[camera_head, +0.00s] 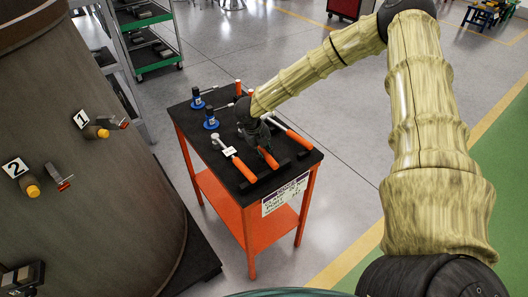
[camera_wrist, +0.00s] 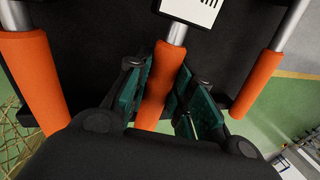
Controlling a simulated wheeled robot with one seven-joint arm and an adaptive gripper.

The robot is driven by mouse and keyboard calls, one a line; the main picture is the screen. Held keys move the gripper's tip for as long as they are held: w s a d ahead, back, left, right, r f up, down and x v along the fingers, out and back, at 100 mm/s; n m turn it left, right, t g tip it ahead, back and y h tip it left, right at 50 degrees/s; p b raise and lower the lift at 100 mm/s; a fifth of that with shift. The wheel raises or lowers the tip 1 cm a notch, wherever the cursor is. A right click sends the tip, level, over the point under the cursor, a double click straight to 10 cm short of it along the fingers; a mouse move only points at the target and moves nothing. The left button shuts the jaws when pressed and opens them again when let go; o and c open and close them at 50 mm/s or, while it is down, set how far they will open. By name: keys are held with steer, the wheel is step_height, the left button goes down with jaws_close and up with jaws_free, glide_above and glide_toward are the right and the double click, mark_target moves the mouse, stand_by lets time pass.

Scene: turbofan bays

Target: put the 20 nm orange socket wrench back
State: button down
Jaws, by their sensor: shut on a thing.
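My gripper (camera_head: 262,144) is over the black-topped table (camera_head: 202,152). In the wrist view my gripper (camera_wrist: 158,100) has its green-padded fingers on both sides of an orange-handled socket wrench (camera_wrist: 156,88), shut on the handle. This wrench has a silver shaft and a white tag whose text is cut off. In the head view its orange handle (camera_head: 268,158) sticks out below my gripper; the rest is hidden. I cannot tell whether it touches the tabletop. Another orange wrench (camera_head: 243,169) with a white label lies to its left, and one (camera_head: 299,139) to its right.
Blue-based tools (camera_head: 211,122) stand at the table's left side. A sign (camera_head: 285,194) hangs on its front edge. A large brown cylinder (camera_head: 90,190) with numbered yellow fittings stands at left. A green shelf cart (camera_head: 150,45) is behind. Floor right of the table is clear.

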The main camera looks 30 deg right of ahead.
steer(key=c, duration=1.2)
jaws_free()
steer(key=shift+o, duration=0.2)
steer(key=v, duration=1.2)
steer(key=shift+f, duration=0.1)
